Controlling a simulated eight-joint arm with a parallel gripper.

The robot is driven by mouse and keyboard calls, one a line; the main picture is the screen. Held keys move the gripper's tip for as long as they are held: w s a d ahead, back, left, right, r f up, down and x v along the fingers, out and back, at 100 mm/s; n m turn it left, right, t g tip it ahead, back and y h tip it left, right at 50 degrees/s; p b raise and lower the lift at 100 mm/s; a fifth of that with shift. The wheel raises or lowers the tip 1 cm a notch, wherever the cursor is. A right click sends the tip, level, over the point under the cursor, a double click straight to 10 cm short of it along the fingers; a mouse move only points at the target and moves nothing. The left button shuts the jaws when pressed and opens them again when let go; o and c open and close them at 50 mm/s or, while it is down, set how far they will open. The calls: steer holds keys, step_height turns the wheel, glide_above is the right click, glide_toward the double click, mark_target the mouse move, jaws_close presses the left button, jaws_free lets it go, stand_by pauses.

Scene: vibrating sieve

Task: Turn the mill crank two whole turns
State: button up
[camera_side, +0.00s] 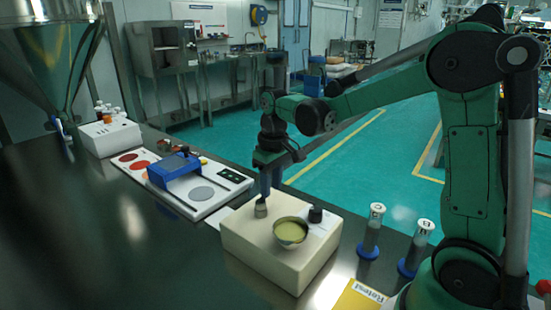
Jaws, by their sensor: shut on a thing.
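My gripper (262,193) points down at the left part of a cream block (262,253) and is shut on a small grey-beige piece (261,209) at the block's top. I cannot tell whether this piece is the crank's knob or a separate tool, or whether it touches the block. No crank arm shows clearly. A blue device (185,188) with a dark top part is on a white board to the left.
The white board (212,216) carries red discs and a grey disc. A white rack (110,138) with small bottles stands farther left. The dark counter (90,235) is clear at front left.

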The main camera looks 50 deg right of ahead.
steer(key=shift+s+d+f+g, duration=0.1)
steer(key=shift+s+f+g, duration=0.1)
steer(key=shift+s, duration=0.3)
steer(key=shift+s+d+f+g, duration=0.1)
steer(key=shift+s+f, duration=0.1)
steer(key=shift+s, duration=0.45)
steer(key=shift+s+a, duration=0.1)
steer(key=shift+s, duration=0.05)
steer(key=o, duration=0.9)
steer(key=shift+c, duration=0.2)
steer(key=shift+a, duration=0.1)
step_height(320, 180, up, 7)
